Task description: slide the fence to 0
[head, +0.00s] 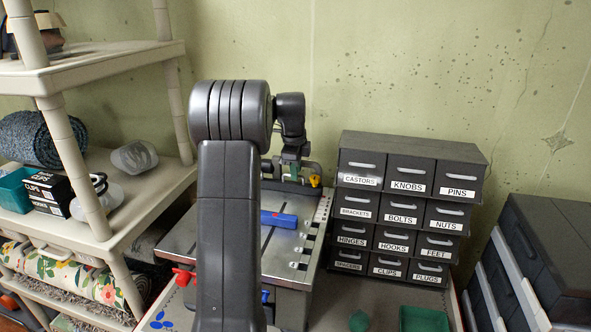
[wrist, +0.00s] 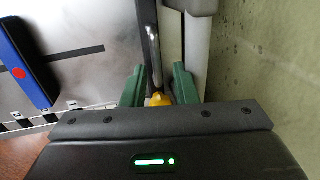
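The fence appears to be the dark bar at the back of the grey machine table (head: 268,243). In the wrist view, the fence (wrist: 153,45) runs away from me between the green fingertips. A yellow piece (head: 314,181) sits at the bar's right end, by the scale; it also shows between the fingers in the wrist view (wrist: 158,99). My gripper (head: 292,172) is at that end, its fingers (wrist: 158,85) apart, one on each side. A narrow gap shows by the right finger; contact on the left is unclear. The white scale (head: 322,210) runs along the table's right edge; its numbers are unreadable.
A blue block with a red dot (head: 278,219) lies on the table, clear of the fence. A labelled drawer cabinet (head: 410,150) stands close on the right. A shelf unit (head: 140,205) is on the left. The wall is close behind.

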